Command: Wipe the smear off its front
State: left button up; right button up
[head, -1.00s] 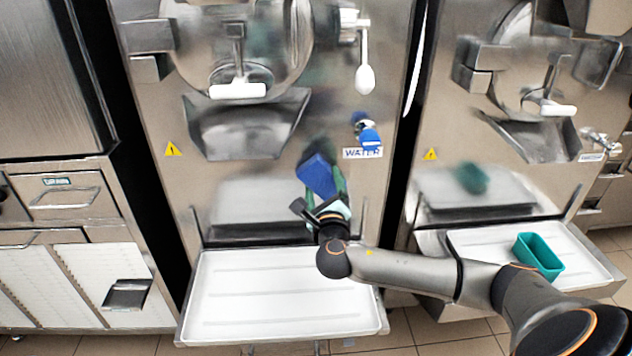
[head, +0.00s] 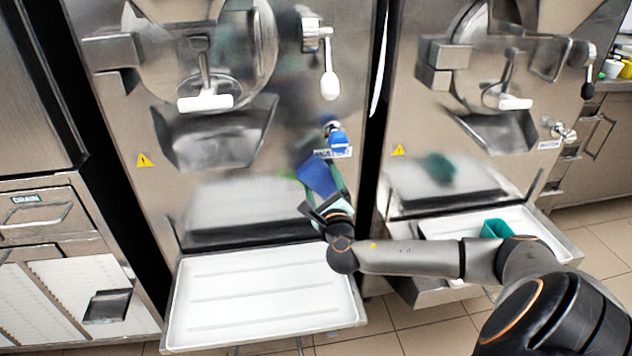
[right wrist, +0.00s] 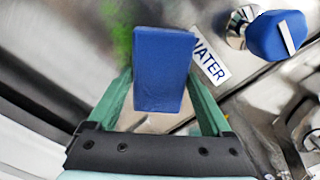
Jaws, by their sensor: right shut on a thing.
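A blue sponge-like block (head: 318,180) is held in my right gripper (head: 325,193) in front of the middle machine's steel front (head: 165,185). In the right wrist view the block (right wrist: 162,65) sits between the two green fingers of my right gripper (right wrist: 161,88). A bright green smear (right wrist: 122,42) shows on the steel just left of the block; a small bit of it (head: 287,172) also shows in the head view. The block may hide part of the smear. I cannot tell whether the block touches the steel. My left gripper is not in view.
A blue-handled water tap (head: 336,136) and its WATER label (head: 333,154) are just above the block. A white drip tray (head: 262,310) juts out below, empty. A teal tub (head: 495,229) stands on the right machine's tray (head: 545,228). A chute (head: 215,140) protrudes at upper left.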

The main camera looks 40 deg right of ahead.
aim_at(306, 183)
jog(key=shift+r+p, duration=0.1)
jog(key=shift+p, duration=0.3)
jog(key=shift+w+a+p, duration=0.25)
jog(key=shift+w+a, duration=0.25)
jog(key=shift+a, duration=0.3)
jog(key=shift+w+a+p, duration=0.25)
jog(key=shift+w+a, duration=0.2)
jog(key=shift+a, duration=0.3)
jog(key=shift+w+a+p, duration=0.4)
jog(key=shift+w+a, duration=0.1)
jog(key=shift+a, duration=0.3)
jog(key=shift+w+a, duration=0.25)
jog(key=shift+a, duration=0.25)
jog(key=shift+w+a, duration=0.25)
jog(key=shift+a, duration=0.2)
jog(key=shift+w+a+p, duration=0.5)
jog(key=shift+w+a, duration=0.4)
jog(key=shift+a, duration=0.3)
